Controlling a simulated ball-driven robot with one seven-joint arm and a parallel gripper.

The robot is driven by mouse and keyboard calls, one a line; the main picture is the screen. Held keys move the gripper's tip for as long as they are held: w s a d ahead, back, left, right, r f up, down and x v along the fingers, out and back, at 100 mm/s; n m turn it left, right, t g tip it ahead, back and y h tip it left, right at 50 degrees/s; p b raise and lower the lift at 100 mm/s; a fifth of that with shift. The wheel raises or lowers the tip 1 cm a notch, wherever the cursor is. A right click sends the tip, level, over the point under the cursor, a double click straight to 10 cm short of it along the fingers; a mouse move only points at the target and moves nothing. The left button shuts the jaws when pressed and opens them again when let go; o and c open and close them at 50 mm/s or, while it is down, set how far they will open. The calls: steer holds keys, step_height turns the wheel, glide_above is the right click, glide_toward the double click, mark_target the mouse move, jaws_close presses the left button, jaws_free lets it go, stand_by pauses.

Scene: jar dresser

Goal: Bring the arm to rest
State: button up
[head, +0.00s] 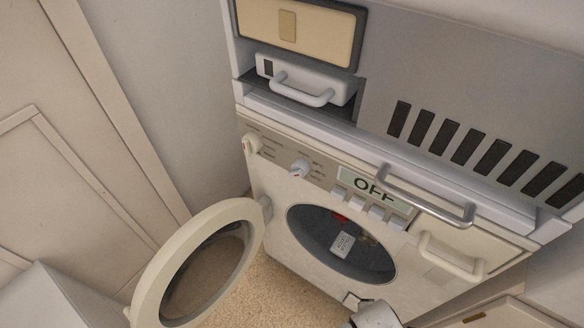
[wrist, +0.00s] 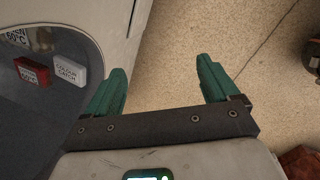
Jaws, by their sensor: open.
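My gripper (wrist: 162,88) shows in the wrist view with its two green fingers spread apart and nothing between them. Floor lies beyond the fingers. The left finger is close to the pale front edge of the washing machine in the picture; I cannot tell whether they touch. In the head view a white part of my arm (head: 372,314) shows at the bottom edge, in front of the machine's lower front; the fingers cannot be made out there.
The washing machine (head: 285,190) has its round door (head: 146,262) swung open to the left. Its drum (head: 375,262) holds a white box (wrist: 68,71) and a red box (wrist: 31,72). A metal handle (head: 425,197) juts out above. Speckled floor (wrist: 175,45) is clear by the fingers.

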steer(key=s+d+r+m+y, duration=0.1)
steer(key=s+d+r+m, duration=0.3)
steer(key=r+m, duration=0.4)
steer(key=s+d+r+m+y, duration=0.1)
steer(key=s+d+r+m, duration=0.35)
steer(key=m, duration=0.45)
step_height(320, 180, up, 16)
steer(key=p, duration=1.5)
steer(key=shift+a+r+g, duration=0.15)
steer(key=shift+g, duration=0.15)
steer(key=shift+s, duration=0.15)
